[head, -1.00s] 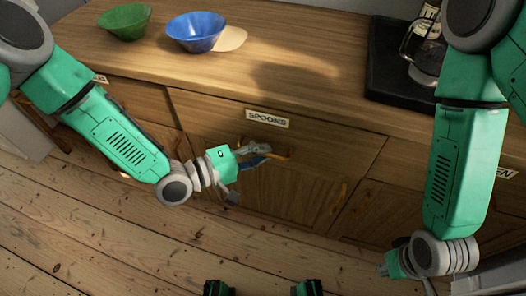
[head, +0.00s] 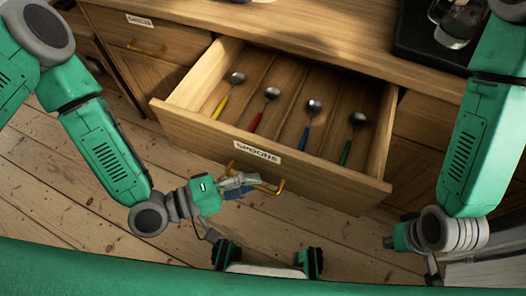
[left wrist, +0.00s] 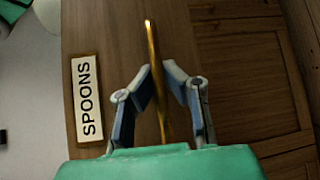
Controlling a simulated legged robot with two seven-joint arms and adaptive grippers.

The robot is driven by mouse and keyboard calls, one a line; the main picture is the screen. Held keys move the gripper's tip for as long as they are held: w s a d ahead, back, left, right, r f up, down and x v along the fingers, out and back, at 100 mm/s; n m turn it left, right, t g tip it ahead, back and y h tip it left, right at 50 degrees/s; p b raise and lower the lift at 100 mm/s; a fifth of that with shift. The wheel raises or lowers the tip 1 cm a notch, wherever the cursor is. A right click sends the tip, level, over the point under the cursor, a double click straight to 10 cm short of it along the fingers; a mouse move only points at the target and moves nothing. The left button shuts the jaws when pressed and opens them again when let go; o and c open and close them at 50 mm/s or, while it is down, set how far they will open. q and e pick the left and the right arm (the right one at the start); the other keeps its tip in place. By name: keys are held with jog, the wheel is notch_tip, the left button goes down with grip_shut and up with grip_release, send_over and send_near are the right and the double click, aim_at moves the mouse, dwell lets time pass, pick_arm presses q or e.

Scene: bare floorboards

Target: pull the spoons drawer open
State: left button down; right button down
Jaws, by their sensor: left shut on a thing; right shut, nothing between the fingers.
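The spoons drawer (head: 225,137) is pulled well out of the wooden cabinet in the head view, with a "SPOONS" label (head: 257,152) on its front. Inside lie a yellow-handled spoon (head: 220,107), a red-handled spoon (head: 257,121), a blue-handled spoon (head: 305,136) and a green-handled spoon (head: 346,150). My left gripper (head: 244,184) is shut on the drawer's brass handle (head: 277,188). In the left wrist view the handle (left wrist: 154,60) passes between both fingers, beside the label (left wrist: 87,97). My right gripper (head: 432,278) is low at the right, away from the drawer; its fingers show only partly.
A closed drawer with a brass handle (head: 146,48) is at the left. A dark tray (head: 415,40) with a glass jug (head: 460,22) stands on the counter (head: 330,38). Bare floorboards (head: 90,215) lie in front of the cabinet.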

pick_arm(q)
jog(key=shift+s+a+f, duration=0.1)
jog(key=shift+s+a, duration=0.15)
jog(key=shift+s, duration=0.4)
jog(key=shift+s+a, duration=0.2)
jog(key=shift+s, duration=0.45)
jog(key=shift+s+a+f, duration=0.1)
jog(key=shift+s+a, duration=0.15)
jog(key=shift+s, duration=0.4)
jog(key=c, duration=1.6)
grip_release()
jog(key=shift+r, duration=0.1)
jog(key=shift+w, duration=0.1)
jog(key=v, duration=1.2)
